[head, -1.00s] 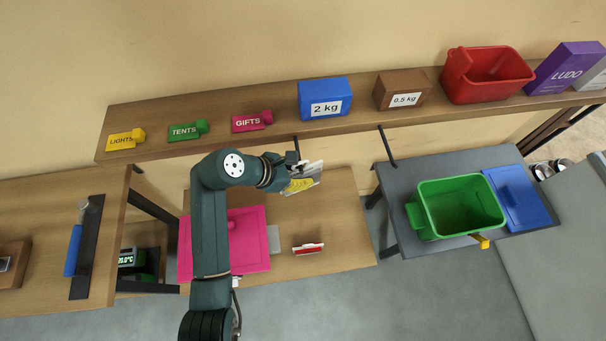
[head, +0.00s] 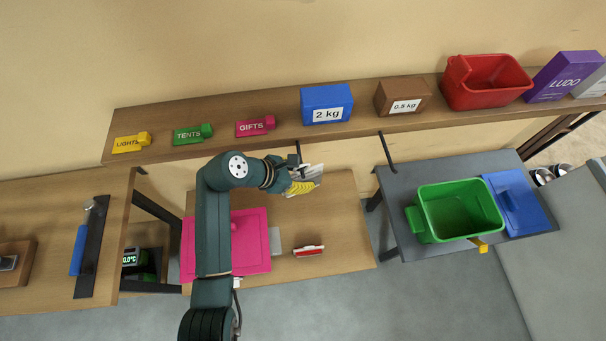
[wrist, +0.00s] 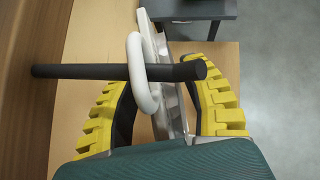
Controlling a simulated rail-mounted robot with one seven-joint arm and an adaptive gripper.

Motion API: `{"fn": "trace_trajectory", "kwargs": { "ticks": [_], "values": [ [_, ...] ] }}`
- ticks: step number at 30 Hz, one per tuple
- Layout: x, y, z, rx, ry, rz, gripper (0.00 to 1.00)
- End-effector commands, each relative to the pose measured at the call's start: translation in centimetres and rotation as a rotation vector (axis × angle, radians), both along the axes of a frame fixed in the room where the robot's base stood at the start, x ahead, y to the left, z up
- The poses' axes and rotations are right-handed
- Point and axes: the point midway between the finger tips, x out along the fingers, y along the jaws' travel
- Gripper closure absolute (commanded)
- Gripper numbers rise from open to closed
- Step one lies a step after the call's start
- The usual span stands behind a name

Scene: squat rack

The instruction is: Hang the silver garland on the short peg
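The short peg (head: 298,148) is a thin black rod under the front of the wall shelf. In the wrist view the short peg (wrist: 85,71) runs sideways across the picture, its free end to the right. The silver garland (head: 312,171) is a flat silvery piece with a white ring (wrist: 135,50). The ring appears to be around the peg, short of its free end. My gripper (head: 302,187) is just below the peg. In the wrist view its yellow fingers (wrist: 160,88) stand apart on both sides of the garland, with a gap on the left.
A longer black peg (head: 387,152) hangs to the right. The shelf (head: 222,148) carries coloured tags, weight boxes and a red bin (head: 486,82). Below are a pink box (head: 250,240), a red-and-white item (head: 308,250) and a green bin (head: 458,212).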

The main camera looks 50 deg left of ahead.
Motion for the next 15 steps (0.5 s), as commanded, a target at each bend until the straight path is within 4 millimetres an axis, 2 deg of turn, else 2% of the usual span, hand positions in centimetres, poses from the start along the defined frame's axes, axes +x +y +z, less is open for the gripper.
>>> {"fn": "trace_trajectory", "kwargs": {
  "ticks": [1,2,10,15],
  "values": [
    [0.0,0.0,0.0,0.000,0.000,0.000,0.46],
    [0.0,0.0,0.0,0.000,0.000,0.000,0.41],
    [0.0,0.0,0.0,0.000,0.001,0.000,0.41],
    [-1.3,0.5,1.3,0.000,-0.001,0.004,0.41]
  ]
}}
